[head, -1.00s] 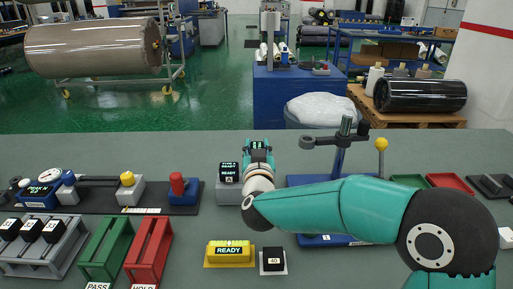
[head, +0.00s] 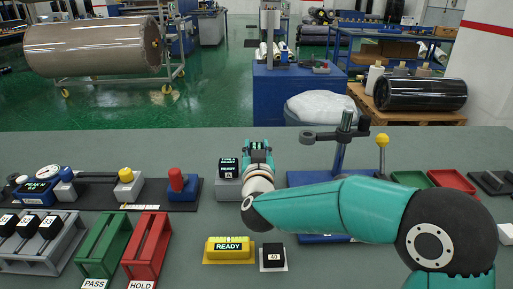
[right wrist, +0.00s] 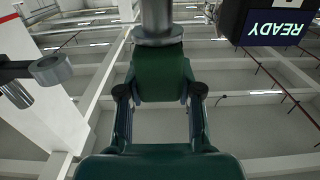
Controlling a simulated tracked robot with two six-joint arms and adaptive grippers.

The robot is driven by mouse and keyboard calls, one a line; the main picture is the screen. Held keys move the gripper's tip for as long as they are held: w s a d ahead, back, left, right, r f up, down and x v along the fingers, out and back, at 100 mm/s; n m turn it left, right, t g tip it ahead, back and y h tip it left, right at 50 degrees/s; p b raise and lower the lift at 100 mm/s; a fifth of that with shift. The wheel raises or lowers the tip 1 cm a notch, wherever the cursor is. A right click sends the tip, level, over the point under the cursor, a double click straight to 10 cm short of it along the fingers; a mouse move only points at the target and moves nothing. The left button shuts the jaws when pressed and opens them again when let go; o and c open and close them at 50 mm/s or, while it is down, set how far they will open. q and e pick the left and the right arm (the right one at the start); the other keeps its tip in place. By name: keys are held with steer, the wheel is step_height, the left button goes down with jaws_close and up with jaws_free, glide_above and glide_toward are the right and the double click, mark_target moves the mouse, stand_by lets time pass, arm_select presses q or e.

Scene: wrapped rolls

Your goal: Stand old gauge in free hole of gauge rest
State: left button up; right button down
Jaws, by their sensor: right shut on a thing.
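My right gripper (head: 257,150) is at the middle of the bench, pointing away from me beside a small grey box with a black READY screen (head: 228,168). In the right wrist view its fingers (right wrist: 160,75) are shut on a grey metal cylinder with a wider collar (right wrist: 157,22). I cannot tell from its visible part whether this is the old gauge. A grey rack with several black-topped gauges (head: 73,250) stands at the front left and may be the gauge rest; I cannot make out a free hole. My left gripper is not in view.
A blue-based stand (head: 305,179) with a ring arm (head: 308,137) is right of the gripper; the ring arm also shows in the wrist view (right wrist: 50,69). A yellow READY block (head: 230,248), a black 40 block (head: 272,255), and green (head: 105,245) and red (head: 148,245) trays are in front.

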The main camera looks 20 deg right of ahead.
steer(key=shift+f+b, duration=1.8)
steer(key=shift+f, duration=0.4)
steer(key=c, duration=0.7)
jaws_free()
steer(key=shift+f, duration=0.1)
step_height(320, 180, up, 10)
